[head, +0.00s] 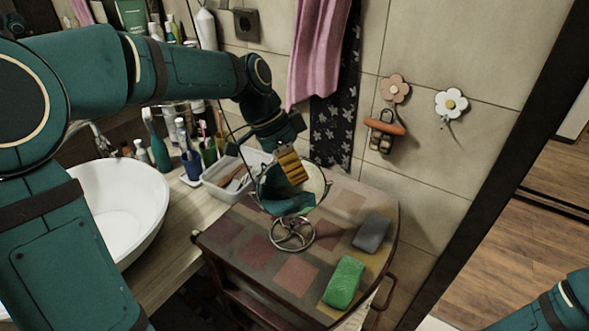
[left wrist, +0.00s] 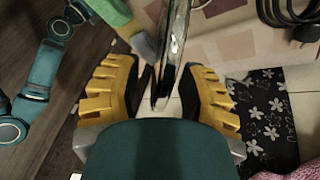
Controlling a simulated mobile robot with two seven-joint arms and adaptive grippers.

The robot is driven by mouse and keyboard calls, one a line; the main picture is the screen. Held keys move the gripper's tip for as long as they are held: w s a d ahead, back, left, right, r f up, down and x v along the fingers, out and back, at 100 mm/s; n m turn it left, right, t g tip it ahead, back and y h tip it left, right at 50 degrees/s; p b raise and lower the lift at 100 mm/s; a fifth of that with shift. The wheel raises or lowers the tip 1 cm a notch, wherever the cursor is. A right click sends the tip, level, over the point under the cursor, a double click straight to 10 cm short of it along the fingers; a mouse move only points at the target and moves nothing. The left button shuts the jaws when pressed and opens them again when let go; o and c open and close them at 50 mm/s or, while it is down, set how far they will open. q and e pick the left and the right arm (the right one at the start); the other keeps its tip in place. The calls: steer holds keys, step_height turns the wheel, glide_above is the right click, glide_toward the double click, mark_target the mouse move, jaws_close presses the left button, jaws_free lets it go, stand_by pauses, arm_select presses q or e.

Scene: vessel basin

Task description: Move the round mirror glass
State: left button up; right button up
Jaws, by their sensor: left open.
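The round mirror glass (head: 288,205) stands upright on a metal stand with a round, spoked base (head: 292,234) on the patterned cabinet top. It reflects teal. My left gripper (head: 292,168) is at the mirror's upper part, its yellow fingers overlapping the glass in the head view. In the left wrist view the mirror (left wrist: 176,40) shows nearly edge-on between the two spread yellow fingers (left wrist: 160,90). The fingers are apart, with a gap on each side of the mirror. My right gripper is out of view; only part of the right arm shows at the lower right.
A green sponge (head: 344,282) and a grey block (head: 371,233) lie on the cabinet top (head: 245,232) right of the mirror. A white bin (head: 222,190) with brushes, several bottles and a white basin (head: 125,205) are to the left. Towels hang behind.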

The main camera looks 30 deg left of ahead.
mark_target(302, 184)
arm_select(q)
steer(key=shift+o, duration=0.2)
jaws_close()
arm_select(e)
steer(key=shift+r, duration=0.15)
arm_select(q)
steer(key=shift+w+a+g+p, duration=0.1)
steer(key=shift+g+p, duration=0.3)
steer(key=shift+p, duration=0.4)
steer(key=shift+w+a+f+n+g+h+p, duration=0.25)
steer(key=shift+w+f+n+g+h+p, duration=0.15)
steer(key=shift+g+h+p, duration=0.85)
steer(key=shift+w+a+f+n+g+h+p, duration=0.35)
steer(key=shift+g+h+p, duration=0.45)
steer(key=shift+p, duration=0.8)
steer(key=shift+w+a+f+n+g+h+p, duration=0.25)
steer(key=shift+f+n+g+h+p, duration=0.2)
steer(key=shift+g+h+p, duration=0.8)
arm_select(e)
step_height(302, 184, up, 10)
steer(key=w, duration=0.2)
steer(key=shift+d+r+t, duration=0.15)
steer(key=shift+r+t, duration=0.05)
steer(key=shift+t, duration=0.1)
arm_select(q)
steer(key=shift+w, duration=0.1)
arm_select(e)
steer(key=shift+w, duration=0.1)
